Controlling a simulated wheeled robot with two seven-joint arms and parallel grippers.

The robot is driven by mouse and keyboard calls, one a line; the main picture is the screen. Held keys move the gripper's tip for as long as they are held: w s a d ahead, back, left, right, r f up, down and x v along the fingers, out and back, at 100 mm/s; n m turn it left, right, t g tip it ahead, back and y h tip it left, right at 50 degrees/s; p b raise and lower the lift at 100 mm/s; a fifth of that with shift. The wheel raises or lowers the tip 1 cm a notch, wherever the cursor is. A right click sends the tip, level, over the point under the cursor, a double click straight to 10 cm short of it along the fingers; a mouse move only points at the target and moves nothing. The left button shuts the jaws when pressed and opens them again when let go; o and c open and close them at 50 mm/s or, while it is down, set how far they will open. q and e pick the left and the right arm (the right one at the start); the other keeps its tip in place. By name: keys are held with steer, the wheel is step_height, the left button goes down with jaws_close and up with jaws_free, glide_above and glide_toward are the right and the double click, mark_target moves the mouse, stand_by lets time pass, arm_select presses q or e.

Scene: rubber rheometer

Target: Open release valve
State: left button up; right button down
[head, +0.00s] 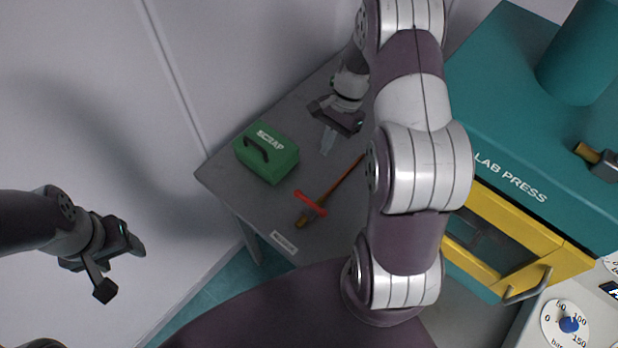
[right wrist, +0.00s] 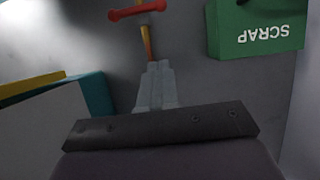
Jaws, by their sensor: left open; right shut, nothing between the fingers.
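The teal lab press (head: 512,130) stands at the right in the head view. A brass-coloured cylinder on a grey fitting (head: 597,158) sits on its top at the right edge; I cannot tell whether this is the release valve. A round white dial with a blue knob (head: 569,324) shows at the lower right, marked in bar. My right gripper (head: 328,142) is shut and empty above the grey table, away from the press; its closed fingers also show in the right wrist view (right wrist: 155,88). My left gripper (head: 122,268) is open and empty at the far left.
A green SCRAP box (head: 267,152) and a tool with a red crosspiece (head: 310,203) lie on the grey table (head: 225,184). The press has a yellow door frame (head: 520,228) with a metal handle (head: 528,288). My right arm passes between table and press.

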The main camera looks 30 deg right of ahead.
mark_target(310, 205)
steer(key=s+a+f+p, duration=0.1)
steer(key=a+f, duration=0.1)
steer(key=s+a+f+p, duration=0.1)
steer(key=a+f, duration=0.1)
steer(key=f, duration=0.1)
steer(key=s+a+f+p, duration=0.1)
steer(key=a+f, duration=0.1)
steer(key=shift+a+f, duration=0.15)
steer(key=shift+a, duration=0.1)
arm_select(q)
step_height(310, 205, up, 4)
steer(key=shift+f, duration=0.15)
arm_select(e)
steer(key=shift+w, duration=0.1)
steer(key=shift+f, duration=0.1)
